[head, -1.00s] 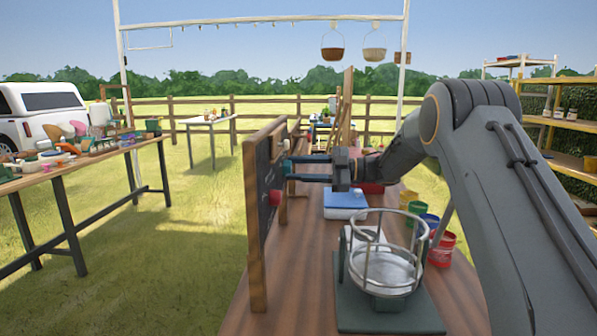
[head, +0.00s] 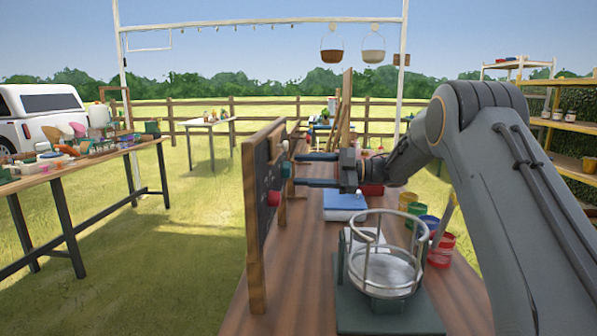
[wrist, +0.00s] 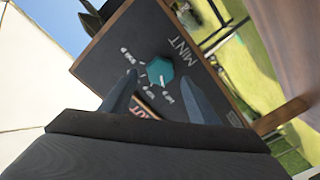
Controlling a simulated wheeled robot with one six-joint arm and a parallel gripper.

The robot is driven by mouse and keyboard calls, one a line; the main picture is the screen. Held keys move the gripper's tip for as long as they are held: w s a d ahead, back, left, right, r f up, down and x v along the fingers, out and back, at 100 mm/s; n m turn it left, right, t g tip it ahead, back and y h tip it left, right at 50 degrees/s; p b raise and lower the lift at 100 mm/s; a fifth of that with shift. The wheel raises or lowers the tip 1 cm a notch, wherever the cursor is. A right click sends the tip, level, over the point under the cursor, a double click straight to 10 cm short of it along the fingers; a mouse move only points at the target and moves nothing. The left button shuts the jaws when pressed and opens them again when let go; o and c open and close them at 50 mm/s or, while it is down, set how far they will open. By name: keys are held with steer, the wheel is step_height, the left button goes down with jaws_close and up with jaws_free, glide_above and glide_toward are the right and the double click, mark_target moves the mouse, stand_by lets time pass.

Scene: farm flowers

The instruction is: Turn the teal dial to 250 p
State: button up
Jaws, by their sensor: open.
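The teal dial (head: 287,169) is on the face of an upright chalkboard panel (head: 258,215). In the wrist view the dial (wrist: 160,72) is a faceted teal knob ringed by small white scale marks and labels, near the word MINT. A small white mark shows on its lower part; the labels are too small and tilted to read surely. My gripper (head: 296,170) is open, its two fingers apart, one above and one below the dial's height, with the tips just short of it. In the wrist view the fingers (wrist: 160,82) flank the dial without visible contact.
A red knob (head: 274,198) sits lower on the panel. A blue-topped scale (head: 345,203), a wire-ringed stand (head: 383,268) and coloured pots, one of them red (head: 441,251), stand on the wooden table (head: 300,285) right of the panel.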

steer(key=d, duration=0.5)
steer(key=shift+s+d, duration=0.1)
steer(key=shift+d, duration=0.25)
